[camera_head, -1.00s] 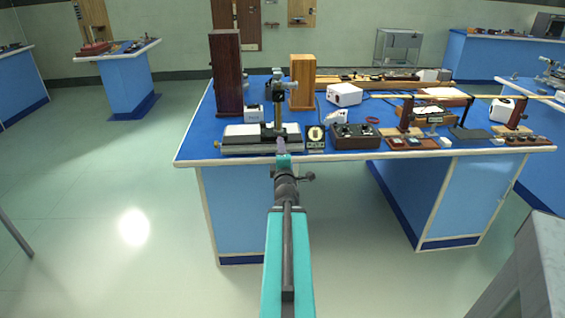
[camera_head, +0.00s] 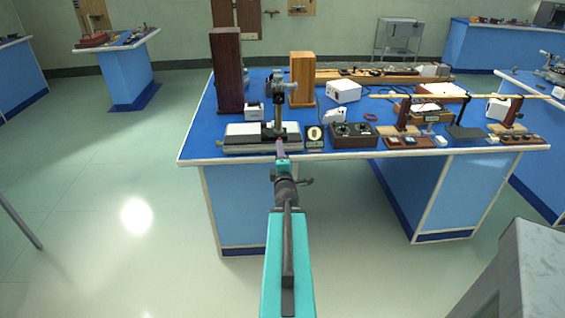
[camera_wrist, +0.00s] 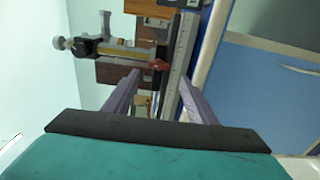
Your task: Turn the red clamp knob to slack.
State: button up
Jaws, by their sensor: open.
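The red clamp knob (camera_wrist: 158,65) is small and sits on the post-and-rail instrument in the wrist view, just beyond the fingertips and roughly between them. I cannot make it out in the head view, where my gripper hides part of that area. The instrument (camera_head: 262,137) is a light rail with dark ends and an upright post carrying a scope-like head (camera_head: 285,88). My gripper (camera_wrist: 159,84) is open, with one pale purple finger on each side and nothing between them. In the head view my gripper (camera_head: 281,147) is at the bench's front edge, before the post.
The blue bench (camera_head: 225,151) carries a tall dark wooden box (camera_head: 227,70), a lighter wooden box (camera_head: 302,78), a round dial (camera_head: 315,136) and a dark control box (camera_head: 353,135) near the rail. Open floor lies left of the bench.

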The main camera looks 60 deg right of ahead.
jog(key=shift+s+a+r+p, duration=0.25)
jog(key=shift+s+a+p, duration=0.35)
jog(key=shift+p, duration=2.35)
jog(key=shift+p+v, duration=2.75)
jog(key=shift+p, duration=1.5)
jog(key=shift+s+f, duration=0.1)
jog(key=shift+f, duration=0.05)
